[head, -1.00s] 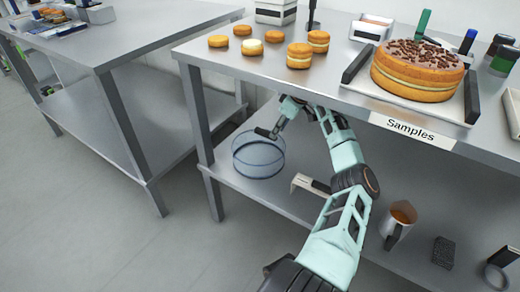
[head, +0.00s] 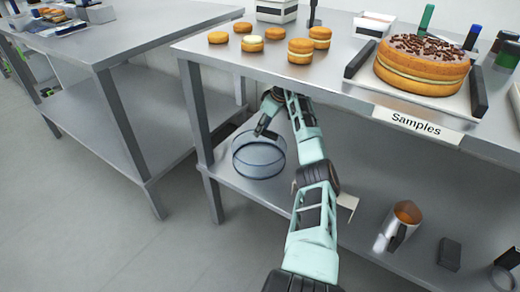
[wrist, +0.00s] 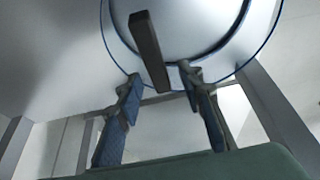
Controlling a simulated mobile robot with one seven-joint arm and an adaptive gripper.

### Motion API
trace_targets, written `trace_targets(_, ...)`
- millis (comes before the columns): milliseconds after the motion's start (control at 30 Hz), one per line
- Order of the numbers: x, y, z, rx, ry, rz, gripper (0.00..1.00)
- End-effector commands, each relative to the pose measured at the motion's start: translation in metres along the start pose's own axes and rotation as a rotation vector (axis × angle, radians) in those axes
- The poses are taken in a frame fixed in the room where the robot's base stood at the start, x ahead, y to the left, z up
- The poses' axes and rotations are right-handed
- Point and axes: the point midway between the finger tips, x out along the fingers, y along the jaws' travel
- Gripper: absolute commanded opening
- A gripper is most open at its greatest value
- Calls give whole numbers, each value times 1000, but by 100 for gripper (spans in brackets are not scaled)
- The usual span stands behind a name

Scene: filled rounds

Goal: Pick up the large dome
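The large dome (head: 258,160) is clear with dark blue rims. It sits on the lower shelf at the left end of the samples table. My gripper (head: 264,126) is at the dome's upper part in the head view, below the tabletop. In the wrist view the dome (wrist: 190,22) fills the top middle, and a dark bar (wrist: 150,48), apparently its handle, stands out towards me. My gripper's two fingers (wrist: 160,75) are apart, with the bar's near end between or just beyond their tips. I cannot tell whether they touch it.
The tabletop (head: 225,62) overhangs the shelf, with a table leg (head: 198,115) close left of the dome. A metal jug (head: 398,228) and a dark block (head: 449,254) are further right on the shelf. Small cakes and a large cake (head: 425,65) stand above.

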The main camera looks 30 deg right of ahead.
Motion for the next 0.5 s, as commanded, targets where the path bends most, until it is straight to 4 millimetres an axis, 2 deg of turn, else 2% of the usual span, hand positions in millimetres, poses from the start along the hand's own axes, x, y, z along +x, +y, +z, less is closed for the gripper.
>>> trace_targets(200, 0, 0, 0, 0, 0, 0, 35)
trace_targets(500, 0, 0, 0, 0, 0, 0, 3)
